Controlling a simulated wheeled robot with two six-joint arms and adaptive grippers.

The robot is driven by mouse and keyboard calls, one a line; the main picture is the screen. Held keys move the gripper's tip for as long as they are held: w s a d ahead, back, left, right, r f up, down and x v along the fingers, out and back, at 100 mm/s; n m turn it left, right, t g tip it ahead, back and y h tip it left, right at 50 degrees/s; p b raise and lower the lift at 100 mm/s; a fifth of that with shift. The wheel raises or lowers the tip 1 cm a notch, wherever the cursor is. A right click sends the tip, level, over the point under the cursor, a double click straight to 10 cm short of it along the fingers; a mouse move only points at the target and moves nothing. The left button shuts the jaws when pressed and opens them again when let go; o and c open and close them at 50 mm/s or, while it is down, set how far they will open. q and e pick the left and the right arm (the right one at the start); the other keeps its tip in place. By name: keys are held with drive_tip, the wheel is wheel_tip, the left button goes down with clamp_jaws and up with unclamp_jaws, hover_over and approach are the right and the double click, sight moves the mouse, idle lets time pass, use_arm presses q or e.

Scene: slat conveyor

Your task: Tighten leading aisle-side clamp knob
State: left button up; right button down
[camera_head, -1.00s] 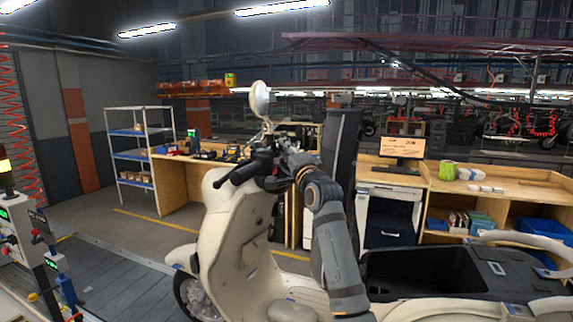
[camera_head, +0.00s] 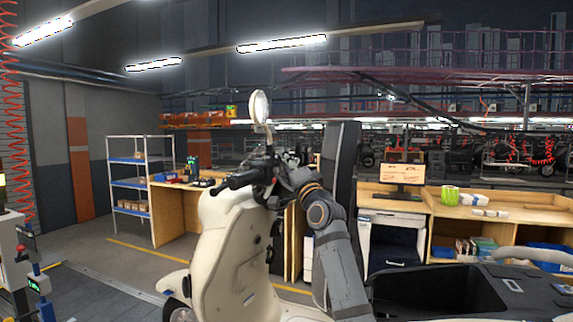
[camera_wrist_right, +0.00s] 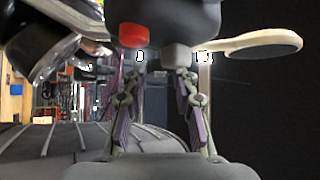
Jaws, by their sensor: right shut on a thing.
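A cream scooter (camera_head: 233,252) stands on the slat conveyor (camera_head: 98,292). My right gripper (camera_head: 277,172) is at its handlebar, in the middle of the head view. In the right wrist view the two fingers (camera_wrist_right: 172,62) reach up to a dark handlebar housing (camera_wrist_right: 178,18) with a red button (camera_wrist_right: 136,36). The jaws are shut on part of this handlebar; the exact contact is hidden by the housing. I cannot make out a clamp knob for certain. My left gripper is not in view.
A round mirror (camera_head: 259,106) rises above the handlebar. A control post with a red part (camera_head: 36,268) stands at the left edge. A shelf rack (camera_head: 128,185) and wooden workbenches (camera_head: 470,208) stand behind. The conveyor left of the scooter is clear.

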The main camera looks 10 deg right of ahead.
drive_tip(key=c, duration=1)
unclamp_jaws()
drive_tip(key=shift+f, duration=0.1)
drive_tip(key=shift+c, duration=0.2)
drive_tip(key=v, duration=1.2)
drive_tip(key=shift+c, duration=0.3)
